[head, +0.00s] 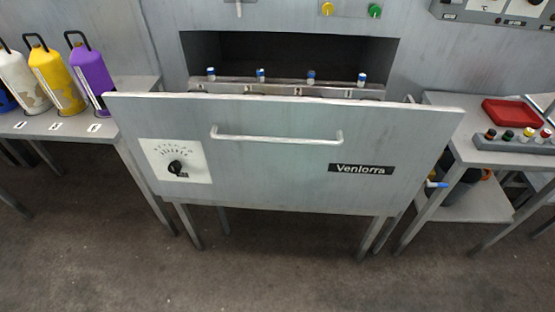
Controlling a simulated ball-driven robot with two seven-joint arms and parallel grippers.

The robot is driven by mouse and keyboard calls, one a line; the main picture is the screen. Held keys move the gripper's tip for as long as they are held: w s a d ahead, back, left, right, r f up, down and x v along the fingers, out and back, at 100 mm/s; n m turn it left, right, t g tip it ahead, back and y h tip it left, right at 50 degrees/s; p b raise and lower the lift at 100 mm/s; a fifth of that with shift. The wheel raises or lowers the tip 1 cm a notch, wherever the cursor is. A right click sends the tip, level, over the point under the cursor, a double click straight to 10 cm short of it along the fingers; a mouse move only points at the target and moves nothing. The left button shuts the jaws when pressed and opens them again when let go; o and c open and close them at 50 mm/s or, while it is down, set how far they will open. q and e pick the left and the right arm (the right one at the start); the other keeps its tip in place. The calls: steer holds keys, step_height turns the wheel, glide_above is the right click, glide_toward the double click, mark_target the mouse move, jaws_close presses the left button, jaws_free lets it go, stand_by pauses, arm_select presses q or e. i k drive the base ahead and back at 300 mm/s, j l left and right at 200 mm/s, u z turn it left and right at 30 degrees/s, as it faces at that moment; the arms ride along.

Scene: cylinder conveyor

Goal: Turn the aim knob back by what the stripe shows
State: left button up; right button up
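The aim knob appears to be the black knob (175,167) on a white dial plate (190,176) at the left of a grey front panel. Tick marks fan out above the knob; its exact pointing is too small to read. The panel (270,175) carries a light bar handle (277,137) and a "Venlorra" label (361,169). Behind it, a rail (285,90) with several blue-topped pegs sits before a dark opening. I cannot make out a stripe for certain. Neither of my grippers is in the head view.
A left table (62,139) holds several handled canisters, among them a yellow one (58,80) and a purple one (90,72). A right table has a red tray (511,112) and a block of coloured buttons (515,141). The floor in front is clear.

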mark_target(175, 168)
steer(key=i+l, duration=1.1)
steer(key=l, duration=0.2)
